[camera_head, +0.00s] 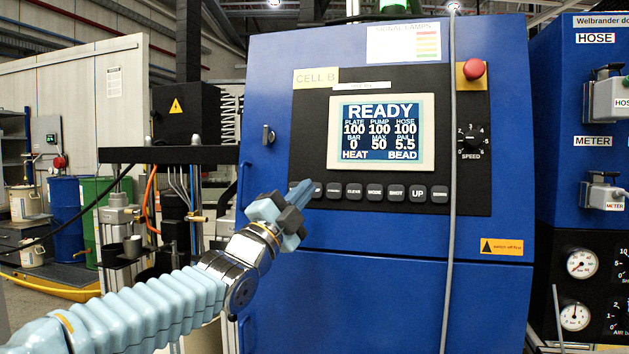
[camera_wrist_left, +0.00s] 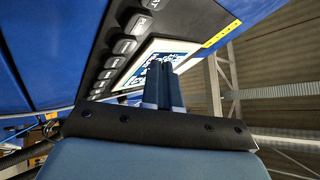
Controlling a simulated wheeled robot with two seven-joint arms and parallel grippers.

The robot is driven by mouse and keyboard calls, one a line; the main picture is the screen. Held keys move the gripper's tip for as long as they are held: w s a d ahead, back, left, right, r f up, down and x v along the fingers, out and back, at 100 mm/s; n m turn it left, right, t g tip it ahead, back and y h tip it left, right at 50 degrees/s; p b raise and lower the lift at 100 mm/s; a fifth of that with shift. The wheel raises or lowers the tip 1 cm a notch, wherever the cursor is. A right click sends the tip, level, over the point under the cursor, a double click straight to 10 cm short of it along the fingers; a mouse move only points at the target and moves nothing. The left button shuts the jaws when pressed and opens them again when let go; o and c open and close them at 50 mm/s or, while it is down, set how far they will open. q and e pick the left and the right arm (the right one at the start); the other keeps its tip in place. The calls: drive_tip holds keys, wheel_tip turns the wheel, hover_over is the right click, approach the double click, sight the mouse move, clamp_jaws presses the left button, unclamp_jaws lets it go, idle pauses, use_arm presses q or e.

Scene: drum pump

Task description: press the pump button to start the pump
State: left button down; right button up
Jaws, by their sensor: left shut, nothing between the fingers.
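The blue control cabinet (camera_head: 380,300) carries a black panel with a lit screen (camera_head: 382,131) that reads READY. Below the screen runs a row of grey buttons, among them CLEAR (camera_head: 354,191), MODE (camera_head: 374,191), SHOT (camera_head: 396,192) and UP (camera_head: 418,193). My left gripper (camera_head: 303,190) is shut and empty at the row's left end. It partly covers the leftmost button (camera_head: 318,190), whose label I cannot read in full. In the left wrist view the closed fingers (camera_wrist_left: 164,84) point along the panel, with the buttons (camera_wrist_left: 123,46) to their left. Contact with a button cannot be told.
A red mushroom button (camera_head: 473,70) and a speed knob (camera_head: 472,138) sit at the panel's right. A grey hose (camera_head: 452,230) hangs down the cabinet front. A black bracket (camera_head: 165,154) stands left of the cabinet.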

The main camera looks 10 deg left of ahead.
use_arm(q)
drive_tip(key=w, duration=0.3)
drive_tip(key=shift+f, duration=0.3)
use_arm(e)
drive_tip(key=shift+r, duration=0.3)
idle(1.5)
use_arm(q)
drive_tip(key=shift+w, duration=0.4)
use_arm(e)
drive_tip(key=shift+f, duration=0.15)
